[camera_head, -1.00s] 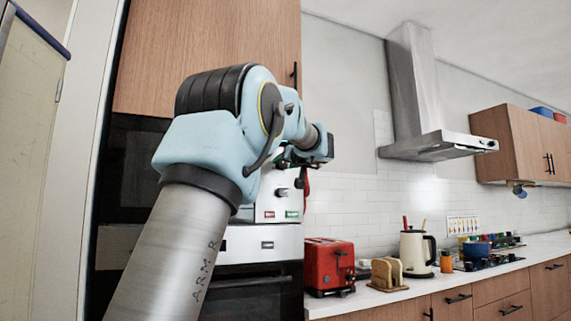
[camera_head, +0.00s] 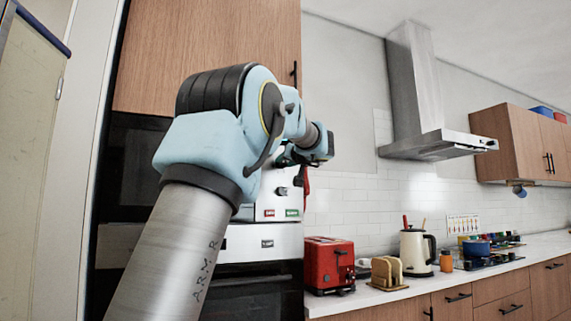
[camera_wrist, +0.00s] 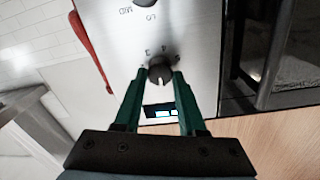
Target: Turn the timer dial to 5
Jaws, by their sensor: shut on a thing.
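The timer dial (camera_wrist: 160,71) is a small dark round knob with a pale pointer mark on a silver panel, with printed digits around part of it. My gripper (camera_wrist: 159,76) has its two green fingers on either side of the dial, shut on it. The dial's mark points toward my gripper's palm in the wrist view. In the head view my gripper (camera_head: 288,157) is at the oven's control panel (camera_head: 268,200), mostly hidden by my own arm. The timer dial cannot be made out there.
A second knob (camera_wrist: 150,3) marked LO and MID is on the same panel. A small lit display (camera_wrist: 160,112) lies below the dial, between my fingers. A red handle-like piece (camera_wrist: 90,50) runs along the panel's edge. A red toaster (camera_head: 329,265) stands on the counter to the right.

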